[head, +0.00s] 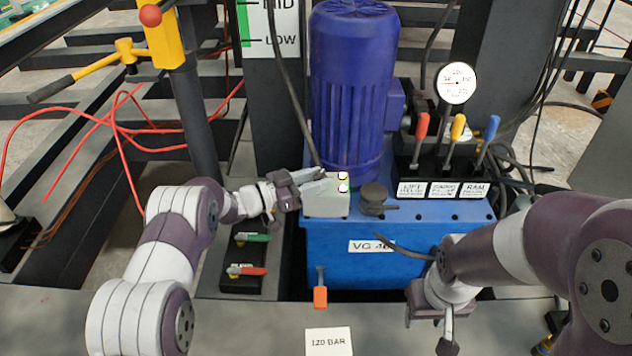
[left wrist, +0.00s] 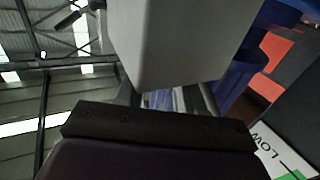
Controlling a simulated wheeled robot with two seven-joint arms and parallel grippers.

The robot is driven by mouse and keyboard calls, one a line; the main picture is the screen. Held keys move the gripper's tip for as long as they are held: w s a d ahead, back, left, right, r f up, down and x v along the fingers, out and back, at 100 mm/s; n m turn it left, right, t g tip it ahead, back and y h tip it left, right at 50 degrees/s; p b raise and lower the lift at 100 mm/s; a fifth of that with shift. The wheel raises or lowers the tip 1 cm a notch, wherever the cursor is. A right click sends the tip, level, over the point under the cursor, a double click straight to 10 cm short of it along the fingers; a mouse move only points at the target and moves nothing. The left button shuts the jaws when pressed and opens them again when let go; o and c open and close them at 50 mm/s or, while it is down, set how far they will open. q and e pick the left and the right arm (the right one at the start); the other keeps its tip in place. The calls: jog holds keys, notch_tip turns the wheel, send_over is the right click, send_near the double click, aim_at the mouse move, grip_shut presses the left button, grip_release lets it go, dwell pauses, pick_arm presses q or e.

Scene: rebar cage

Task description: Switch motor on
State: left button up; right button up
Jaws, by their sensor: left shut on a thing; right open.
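The blue motor (head: 352,95) stands upright on the blue tank (head: 345,265) in the head view. In the left wrist view the grey box (left wrist: 180,45) is close up and hides the fingertips, so the exact contact is unclear. My right gripper (head: 430,325) is open and empty, pointing down in front of the tank's right side.
Red, yellow and blue levers (head: 457,128) stand right of the motor below a round gauge (head: 457,83). A black cap (head: 374,195) is right of the box. Green and red valve handles (head: 247,270) lie lower left. A 120 BAR label (head: 328,341) is in front.

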pick_arm(q)
jog(key=m+g, duration=0.1)
jog(key=g+h+b, duration=0.1)
jog(key=shift+w+a+f+m+g, duration=0.1)
jog(key=shift+w+f+m+g, duration=0.05)
jog(key=shift+f+m+g, duration=0.2)
jog(key=m+g+b, duration=0.2)
jog(key=g, duration=0.1)
jog(key=shift+w+h, duration=0.15)
jog(key=shift+h, duration=0.25)
jog(key=shift+r+m+g+b, duration=0.2)
jog(key=shift+m+g+b, duration=0.35)
jog(key=shift+g, duration=0.2)
jog(key=shift+r+m+g+b, duration=0.15)
jog(key=shift+m+g+b, duration=0.25)
jog(key=shift+g+b, duration=0.3)
jog(key=o, duration=1)
